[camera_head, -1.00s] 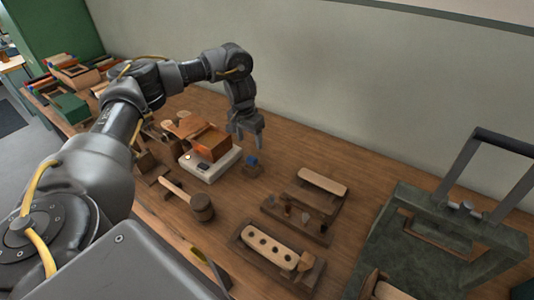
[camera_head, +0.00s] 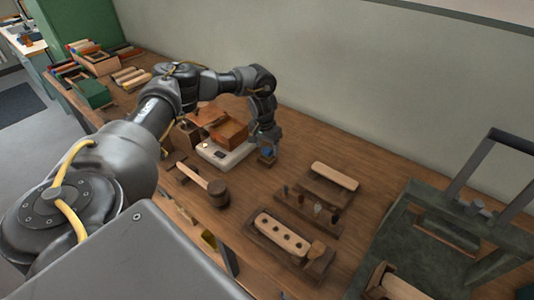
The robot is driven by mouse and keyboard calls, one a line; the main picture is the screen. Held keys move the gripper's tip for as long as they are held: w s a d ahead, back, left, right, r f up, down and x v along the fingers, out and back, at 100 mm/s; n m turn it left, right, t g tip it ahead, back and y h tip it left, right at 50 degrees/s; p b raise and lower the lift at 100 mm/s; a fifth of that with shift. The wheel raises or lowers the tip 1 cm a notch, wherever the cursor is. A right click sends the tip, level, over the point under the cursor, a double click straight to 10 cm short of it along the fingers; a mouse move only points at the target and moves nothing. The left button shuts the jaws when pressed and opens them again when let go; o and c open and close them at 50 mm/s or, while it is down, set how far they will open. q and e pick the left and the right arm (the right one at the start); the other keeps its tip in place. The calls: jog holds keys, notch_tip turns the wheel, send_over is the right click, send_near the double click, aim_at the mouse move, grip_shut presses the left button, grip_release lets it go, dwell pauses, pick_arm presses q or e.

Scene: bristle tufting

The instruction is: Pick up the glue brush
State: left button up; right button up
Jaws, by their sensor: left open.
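My left gripper (camera_head: 267,144) points down at the back middle of the bench, its jaws open. Its fingertips are at a small blue-topped piece (camera_head: 268,153) that sits on a little brown block (camera_head: 266,162). I cannot tell whether the fingers touch it. The piece is small and partly covered by the gripper, so I cannot tell for sure that it is the glue brush. No other thing reads clearly as a glue brush. My right gripper is not in view.
A white box with an orange-brown tray (camera_head: 229,132) stands left of the gripper. A wooden mallet (camera_head: 216,191) lies in front. A drilled wooden block (camera_head: 282,234) and a rack of small tools (camera_head: 318,207) lie right of it. A dark green press frame (camera_head: 430,250) stands far right.

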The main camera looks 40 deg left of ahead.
pick_arm(q)
notch_tip(320, 180, down, 2)
jog(key=shift+w+a+f, duration=0.1)
jog(key=shift+f, duration=0.1)
jog(key=c, duration=1.1)
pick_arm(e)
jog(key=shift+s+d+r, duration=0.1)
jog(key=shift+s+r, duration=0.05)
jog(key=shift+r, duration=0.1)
pick_arm(q)
jog(key=shift+o, duration=0.2)
